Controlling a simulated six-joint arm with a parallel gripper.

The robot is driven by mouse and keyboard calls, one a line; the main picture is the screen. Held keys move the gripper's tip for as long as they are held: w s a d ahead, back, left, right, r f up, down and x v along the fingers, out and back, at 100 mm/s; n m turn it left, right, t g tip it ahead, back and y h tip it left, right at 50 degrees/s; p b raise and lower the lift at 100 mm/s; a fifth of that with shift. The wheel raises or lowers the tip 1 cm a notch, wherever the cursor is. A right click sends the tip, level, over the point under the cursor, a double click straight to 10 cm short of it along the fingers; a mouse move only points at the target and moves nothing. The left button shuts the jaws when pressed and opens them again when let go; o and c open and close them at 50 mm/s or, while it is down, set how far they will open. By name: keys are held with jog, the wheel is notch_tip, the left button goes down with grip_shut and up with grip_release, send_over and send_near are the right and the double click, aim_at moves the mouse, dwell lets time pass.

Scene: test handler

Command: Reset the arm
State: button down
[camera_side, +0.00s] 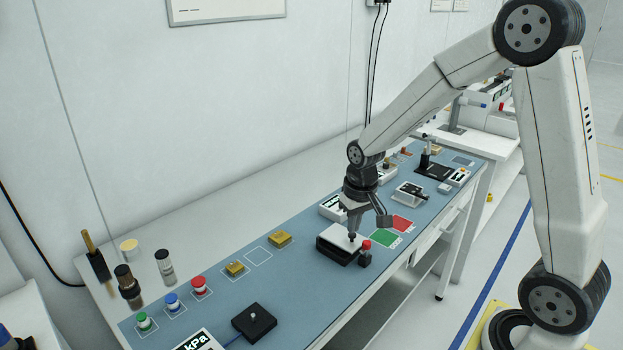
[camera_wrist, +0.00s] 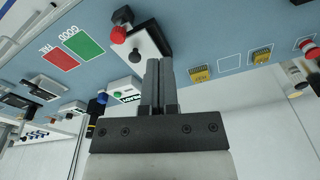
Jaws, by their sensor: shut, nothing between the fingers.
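My gripper (camera_side: 354,222) is above the blue mat (camera_side: 300,270), over a black box with a white top (camera_side: 333,241). In the wrist view its two grey fingers (camera_wrist: 161,64) are together, with nothing between them. They point toward the same box (camera_wrist: 148,42), which has a black knob on its top. The fingers hide part of the box there. I cannot tell whether the fingertips touch the box or knob.
A red-topped button (camera_side: 366,246) stands close beside the box. Green (camera_side: 384,238) and red (camera_side: 402,224) pads lie to its right. Gold sockets (camera_side: 280,239), coloured-capped jars (camera_side: 199,285) and a black block (camera_side: 254,321) stand to the left. More devices (camera_side: 410,193) stand behind right.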

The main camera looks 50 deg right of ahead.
jog(key=s+a+n+t, duration=0.1)
jog(key=s+a+n, duration=0.2)
jog(key=s+a, duration=0.4)
jog(key=s, duration=0.2)
jog(key=shift+s+a+n+t, duration=0.15)
jog(key=shift+s+n+t, duration=0.15)
jog(key=shift+s, duration=0.1)
jog(key=shift+w, duration=0.15)
jog(key=w+d+r+m+g, duration=0.1)
jog(key=w+d+m, duration=0.5)
jog(key=w+d, duration=0.8)
jog(key=shift+g, duration=0.8)
jog(key=shift+f, duration=3.25)
jog(key=shift+f, duration=0.9)
